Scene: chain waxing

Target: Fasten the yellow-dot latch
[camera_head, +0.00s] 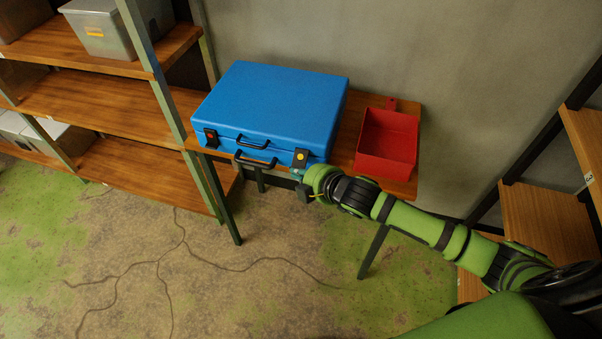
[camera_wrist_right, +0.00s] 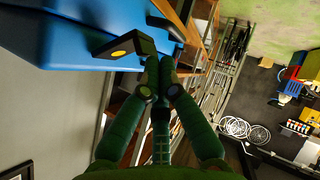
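The blue case (camera_head: 275,100) stands on the wooden table with its lid down. The yellow-dot latch (camera_head: 301,157) is a black plate at the right of its front face. In the right wrist view the latch (camera_wrist_right: 119,54) shows as a black bent piece beside the blue case (camera_wrist_right: 60,40). My right gripper (camera_head: 305,188) is just below and in front of this latch. In the wrist view its fingertips (camera_wrist_right: 159,62) are together, with nothing visible between them, close to the latch's edge; contact is unclear. My left gripper is out of view.
A red-dot latch (camera_head: 211,137) and black handles (camera_head: 253,144) are also on the case front. A red open bin (camera_head: 387,140) stands to the right on the table (camera_head: 345,137). Wooden shelves (camera_head: 100,100) stand left. The floor in front is mostly clear.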

